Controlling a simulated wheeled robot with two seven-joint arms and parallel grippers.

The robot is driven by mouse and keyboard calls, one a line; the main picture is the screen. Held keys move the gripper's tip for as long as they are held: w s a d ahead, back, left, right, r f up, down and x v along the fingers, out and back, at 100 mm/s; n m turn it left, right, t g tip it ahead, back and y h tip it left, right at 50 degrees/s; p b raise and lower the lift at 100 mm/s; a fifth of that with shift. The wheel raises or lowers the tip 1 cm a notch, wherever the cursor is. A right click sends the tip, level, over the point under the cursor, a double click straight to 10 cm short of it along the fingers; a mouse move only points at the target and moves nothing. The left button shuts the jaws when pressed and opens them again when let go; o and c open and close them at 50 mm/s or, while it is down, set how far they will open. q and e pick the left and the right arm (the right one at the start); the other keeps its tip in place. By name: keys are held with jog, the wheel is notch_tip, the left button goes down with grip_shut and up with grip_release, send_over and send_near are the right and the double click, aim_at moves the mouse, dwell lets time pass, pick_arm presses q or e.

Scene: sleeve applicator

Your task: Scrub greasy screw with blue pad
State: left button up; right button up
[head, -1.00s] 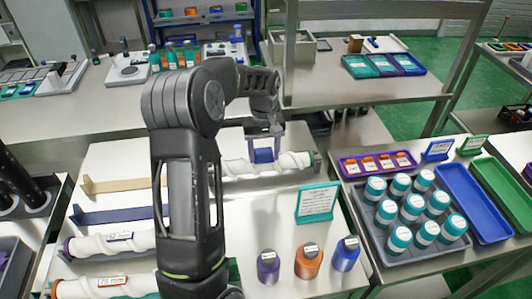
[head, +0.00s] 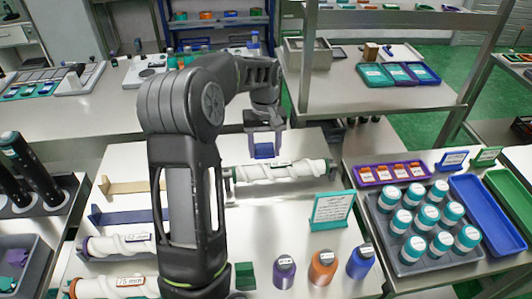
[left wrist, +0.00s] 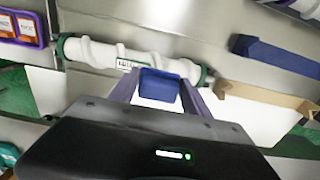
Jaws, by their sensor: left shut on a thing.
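My left gripper (head: 264,142) is shut on a blue pad (head: 263,151), which also shows between the fingers in the left wrist view (left wrist: 158,86). A white screw with green ends (head: 285,172) lies lengthwise across the bench behind my left arm. In the left wrist view the screw (left wrist: 100,54) passes just beyond the pad. The pad appears a little above the screw, with a small gap in the head view. Grease on the screw cannot be made out. My right gripper is not in view.
Two more white screws, one with a purple end (head: 118,244) and one labelled 75 mm (head: 115,287), lie at lower left. Purple, orange and blue bottles (head: 322,267) stand in front of a teal sign (head: 332,209). A grey tray (head: 412,264) of teal-capped jars is at right.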

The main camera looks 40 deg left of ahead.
pick_arm(q)
jog(key=shift+w+d+r, duration=0.1)
jog(key=shift+r, duration=1.4)
